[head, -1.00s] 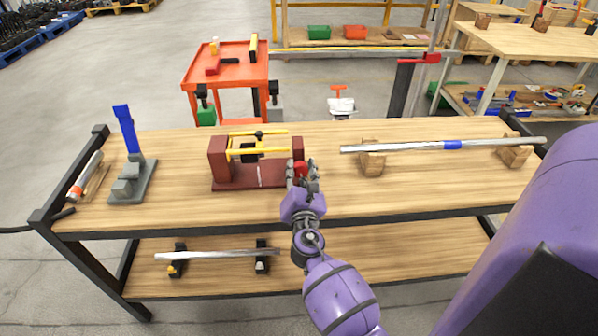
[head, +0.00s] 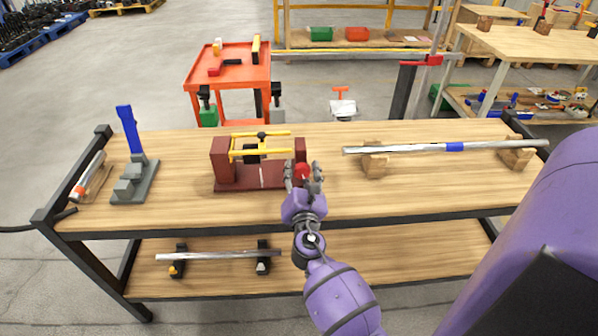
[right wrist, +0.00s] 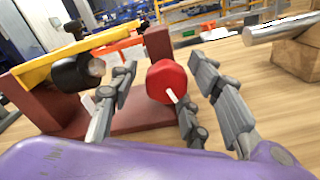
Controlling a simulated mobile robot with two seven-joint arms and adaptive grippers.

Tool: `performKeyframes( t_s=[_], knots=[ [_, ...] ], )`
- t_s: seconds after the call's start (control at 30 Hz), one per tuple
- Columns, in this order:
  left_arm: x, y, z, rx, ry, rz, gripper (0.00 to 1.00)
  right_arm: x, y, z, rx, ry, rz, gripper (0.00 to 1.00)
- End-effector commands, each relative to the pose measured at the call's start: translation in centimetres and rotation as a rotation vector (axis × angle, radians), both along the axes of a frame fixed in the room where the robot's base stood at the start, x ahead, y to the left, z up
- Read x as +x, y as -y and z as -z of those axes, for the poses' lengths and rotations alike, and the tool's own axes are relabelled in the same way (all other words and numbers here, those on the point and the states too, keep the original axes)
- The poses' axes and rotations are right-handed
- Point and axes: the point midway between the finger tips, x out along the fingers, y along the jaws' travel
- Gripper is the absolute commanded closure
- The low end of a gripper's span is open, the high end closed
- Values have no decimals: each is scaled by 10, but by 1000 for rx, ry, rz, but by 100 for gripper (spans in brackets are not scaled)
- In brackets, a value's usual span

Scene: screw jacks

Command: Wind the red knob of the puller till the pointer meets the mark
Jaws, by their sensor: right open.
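The puller is a dark red frame (head: 225,168) on the bench, with two uprights, yellow bars (head: 262,135) and a black block (head: 252,151) between them. A pale mark line (head: 260,176) crosses its base; I cannot tell the exact gap between pointer and mark. The red knob (head: 302,170) is at the right upright and shows in the right wrist view (right wrist: 165,82) with a white stripe. My right gripper (head: 304,178) is open, its fingers on either side of the knob, apparently not gripping it. My left gripper is not in view.
A blue-and-grey stand (head: 130,165) is at the bench's left. A metal bar with a blue band (head: 420,148) rests on wooden blocks (head: 375,164) to the right. Another bar (head: 215,255) lies on the lower shelf. Bench top in front of the puller is clear.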

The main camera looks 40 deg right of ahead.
Motion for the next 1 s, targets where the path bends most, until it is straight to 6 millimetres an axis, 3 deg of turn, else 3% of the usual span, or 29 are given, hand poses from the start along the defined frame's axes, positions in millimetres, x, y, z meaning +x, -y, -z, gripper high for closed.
performKeyframes(
  t_s=[0.6,1.0],
  knots=[
    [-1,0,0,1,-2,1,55,-91,-56,1,0,-2,-1,56],
    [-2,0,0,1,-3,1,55,-101,-63,0,1,1,-1,56]
  ],
)
